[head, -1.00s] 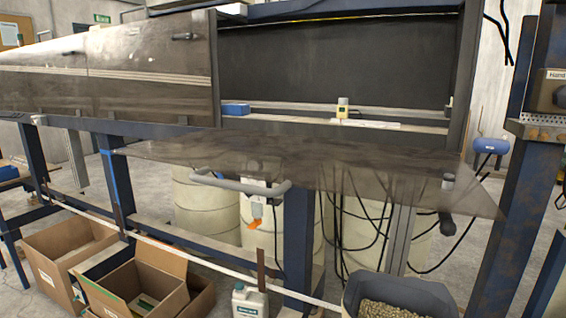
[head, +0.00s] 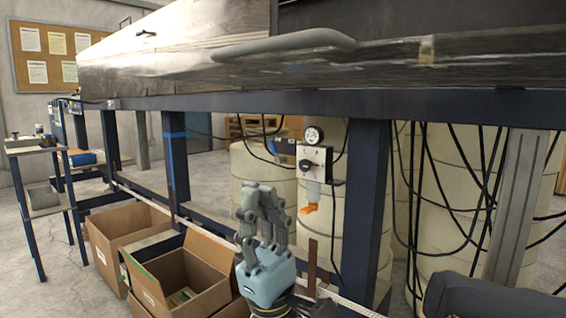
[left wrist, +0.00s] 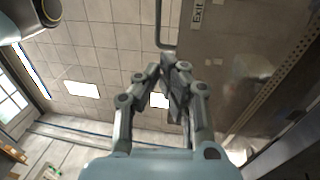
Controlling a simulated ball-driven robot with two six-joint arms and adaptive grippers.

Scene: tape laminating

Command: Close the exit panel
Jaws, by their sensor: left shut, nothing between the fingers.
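The exit panel (head: 400,62) is a smoky see-through sheet with a long grey bar handle (head: 285,45). In the head view it sits near eye level, close to edge-on, along the machine's front. In the left wrist view I see the panel (left wrist: 235,60) from below, with an "Exit" label and its handle (left wrist: 158,28) at its left side. My left gripper (head: 258,198) points up under the panel, below the handle. Its fingers are together and empty; they also show in the left wrist view (left wrist: 172,78), apart from the handle as far as I can tell. My right gripper is out of view.
A blue frame leg (head: 360,200) stands right of the gripper, with a switch box (head: 314,165) behind. Open cardboard boxes (head: 178,272) lie on the floor at lower left. Black cables hang at right. A small blue-legged table (head: 42,195) stands at far left.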

